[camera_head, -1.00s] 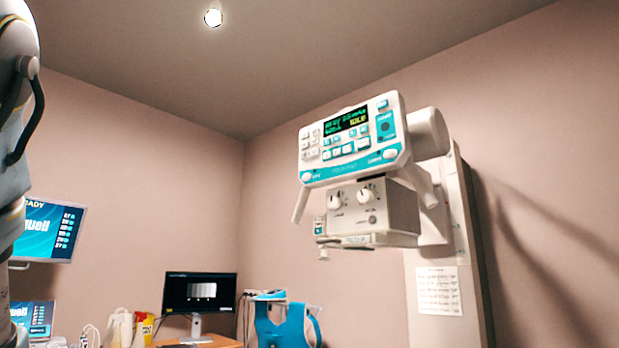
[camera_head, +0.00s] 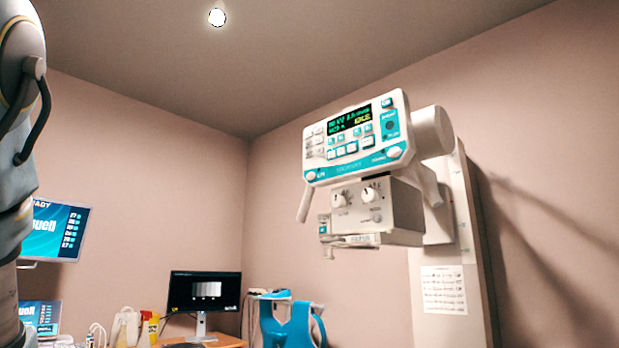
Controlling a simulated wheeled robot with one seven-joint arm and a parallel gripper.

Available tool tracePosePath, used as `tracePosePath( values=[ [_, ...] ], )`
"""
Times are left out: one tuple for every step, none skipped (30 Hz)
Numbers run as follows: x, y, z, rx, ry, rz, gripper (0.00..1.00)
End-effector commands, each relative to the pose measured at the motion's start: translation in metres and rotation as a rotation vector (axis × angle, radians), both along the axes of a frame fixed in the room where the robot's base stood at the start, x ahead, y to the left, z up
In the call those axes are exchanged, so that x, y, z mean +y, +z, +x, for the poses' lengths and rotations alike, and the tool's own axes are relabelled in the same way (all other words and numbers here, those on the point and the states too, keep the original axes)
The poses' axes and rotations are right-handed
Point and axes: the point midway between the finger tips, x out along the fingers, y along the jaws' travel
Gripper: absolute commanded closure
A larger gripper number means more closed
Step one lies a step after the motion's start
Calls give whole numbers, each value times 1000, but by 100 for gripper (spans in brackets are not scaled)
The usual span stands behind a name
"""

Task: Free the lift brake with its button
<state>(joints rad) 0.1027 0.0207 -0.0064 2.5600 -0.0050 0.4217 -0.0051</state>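The X-ray tube head's control panel (camera_head: 352,170) is in the upper middle right of the head view, white and teal with a lit display (camera_head: 350,122) and several buttons. Two round knobs at its lower corners carry labels too small to read. Below it hangs a grey collimator box (camera_head: 377,222) with two white dials. A handle bar (camera_head: 304,203) slants down at the panel's left. I cannot tell which button is the one for the lift brake. My gripper is not in view; only part of my arm shows at the left edge, well apart from the panel.
The head is carried on a pale wall column (camera_head: 465,260) with a paper notice (camera_head: 443,290). A monitor (camera_head: 203,291) stands on a desk at the lower left, beside a teal chair-like object (camera_head: 290,328). Another screen (camera_head: 57,230) is near my arm. Open space lies before the panel.

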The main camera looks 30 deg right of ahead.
Motion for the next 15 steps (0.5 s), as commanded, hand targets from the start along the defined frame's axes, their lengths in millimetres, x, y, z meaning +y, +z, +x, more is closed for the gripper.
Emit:
tracePosePath(
  values=[
    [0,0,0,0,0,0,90],
    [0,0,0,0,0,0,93],
    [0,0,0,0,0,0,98],
    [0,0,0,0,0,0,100],
    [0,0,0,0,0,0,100],
    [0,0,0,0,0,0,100],
    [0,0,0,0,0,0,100],
    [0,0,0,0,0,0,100],
    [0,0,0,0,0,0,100],
    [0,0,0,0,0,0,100],
    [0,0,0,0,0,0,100],
    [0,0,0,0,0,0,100],
    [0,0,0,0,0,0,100],
    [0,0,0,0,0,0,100],
    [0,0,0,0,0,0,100]
  ],
)
